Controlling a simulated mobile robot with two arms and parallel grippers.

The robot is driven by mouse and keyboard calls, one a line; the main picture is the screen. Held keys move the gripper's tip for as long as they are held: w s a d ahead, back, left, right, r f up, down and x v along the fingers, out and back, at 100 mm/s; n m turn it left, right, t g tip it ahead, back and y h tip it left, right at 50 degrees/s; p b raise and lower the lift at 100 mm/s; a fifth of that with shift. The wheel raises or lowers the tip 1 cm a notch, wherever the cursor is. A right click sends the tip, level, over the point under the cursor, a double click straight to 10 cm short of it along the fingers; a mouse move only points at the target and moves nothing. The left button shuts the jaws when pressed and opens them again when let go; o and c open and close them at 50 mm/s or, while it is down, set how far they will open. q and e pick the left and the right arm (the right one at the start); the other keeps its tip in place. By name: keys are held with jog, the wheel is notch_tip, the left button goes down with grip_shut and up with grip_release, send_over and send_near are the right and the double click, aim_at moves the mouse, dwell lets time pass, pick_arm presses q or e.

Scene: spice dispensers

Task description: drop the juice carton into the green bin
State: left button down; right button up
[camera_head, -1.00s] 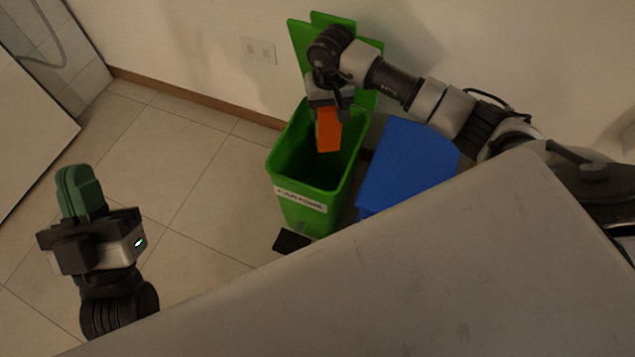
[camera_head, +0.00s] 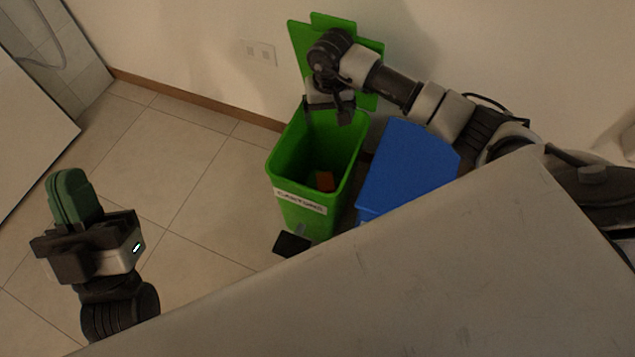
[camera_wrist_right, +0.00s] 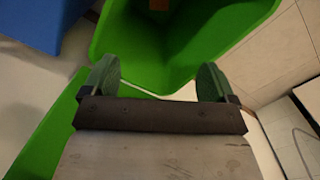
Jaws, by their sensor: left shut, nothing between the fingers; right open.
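The green bin (camera_head: 300,207) stands on the floor with its lid up against the wall and a white label on its front. The orange juice carton (camera_head: 325,181) lies down inside the bin, partly in shadow. In the right wrist view a small brownish patch of it (camera_wrist_right: 160,5) shows at the top edge, inside the green bin (camera_wrist_right: 215,30). My right gripper (camera_wrist_right: 158,80) is open and empty over the bin's opening; it shows above the bin's back part in the head view (camera_head: 328,112). My left gripper (camera_head: 68,190) is shut and empty, well left of the bin.
A blue bin (camera_head: 408,165) with its lid closed stands just right of the green bin. A grey tabletop (camera_head: 400,270) fills the lower right foreground. A wall with a socket (camera_head: 259,52) is behind the bins. Tiled floor (camera_head: 190,180) left of the bins is clear.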

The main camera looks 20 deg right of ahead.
pick_arm(q)
jog(key=w+f+g+y+p, duration=0.2)
jog(key=w+f+g, duration=0.2)
jog(key=f+g, duration=0.1)
jog(key=shift+f+g, duration=0.2)
jog(key=shift+g, duration=0.2)
pick_arm(e)
notch_tip(320, 180, up, 8)
jog(key=shift+f, duration=0.25)
pick_arm(q)
jog(key=shift+s, duration=0.1)
